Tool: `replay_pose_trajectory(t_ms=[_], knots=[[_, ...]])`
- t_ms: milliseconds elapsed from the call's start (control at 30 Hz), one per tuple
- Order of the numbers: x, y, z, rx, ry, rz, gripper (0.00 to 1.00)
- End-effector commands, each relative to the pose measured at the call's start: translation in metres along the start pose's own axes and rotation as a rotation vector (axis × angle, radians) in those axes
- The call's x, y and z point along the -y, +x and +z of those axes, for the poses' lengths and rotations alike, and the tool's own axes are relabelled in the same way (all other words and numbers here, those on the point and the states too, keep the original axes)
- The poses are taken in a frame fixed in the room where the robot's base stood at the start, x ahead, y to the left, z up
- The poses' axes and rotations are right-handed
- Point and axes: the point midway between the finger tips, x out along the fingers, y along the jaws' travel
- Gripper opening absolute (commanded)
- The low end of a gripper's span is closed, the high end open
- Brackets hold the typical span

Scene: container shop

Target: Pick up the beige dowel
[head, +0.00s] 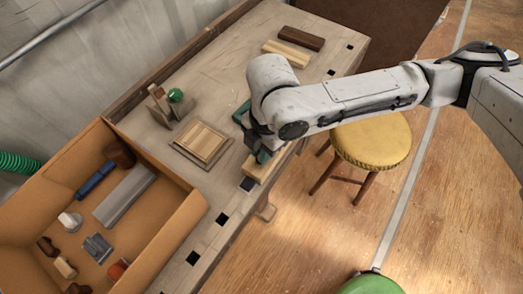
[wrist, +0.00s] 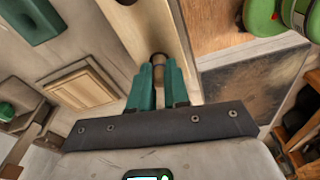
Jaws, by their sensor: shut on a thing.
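My gripper (wrist: 157,88) has green fingers. In the wrist view they are shut on a short, round, brownish-tan piece, which I take for the beige dowel (wrist: 158,59); only its end shows between the fingertips. Behind it runs a pale wooden plank or block (wrist: 150,25). In the head view my gripper (head: 253,137) is low over the bench's right edge, beside a pale wooden block (head: 256,168). The dowel itself is hidden there by my arm and gripper. I cannot tell whether it touches the block.
A square wooden panel (head: 203,142) lies left of my gripper on the workbench (head: 215,75). A wooden stand with a green knob (head: 175,95) is behind it. An open cardboard box (head: 165,235) holds several items. A yellow stool (head: 372,140) stands right of the bench.

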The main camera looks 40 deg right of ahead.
Motion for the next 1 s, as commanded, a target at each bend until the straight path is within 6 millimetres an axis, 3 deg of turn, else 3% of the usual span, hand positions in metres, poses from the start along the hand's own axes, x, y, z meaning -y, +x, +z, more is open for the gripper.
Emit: replay_pose_trajectory(t_ms=[167,500,867,1000], knots=[[-0.001,-0.022,-0.003,0.0,-0.002,0.004,0.0],[0.054,-0.089,-0.014,0.0,-0.002,0.002,0.0],[0.074,-0.103,-0.018,-0.003,0.002,-0.003,0.0],[0.091,-0.11,-0.019,-0.002,0.003,-0.002,0.0]])
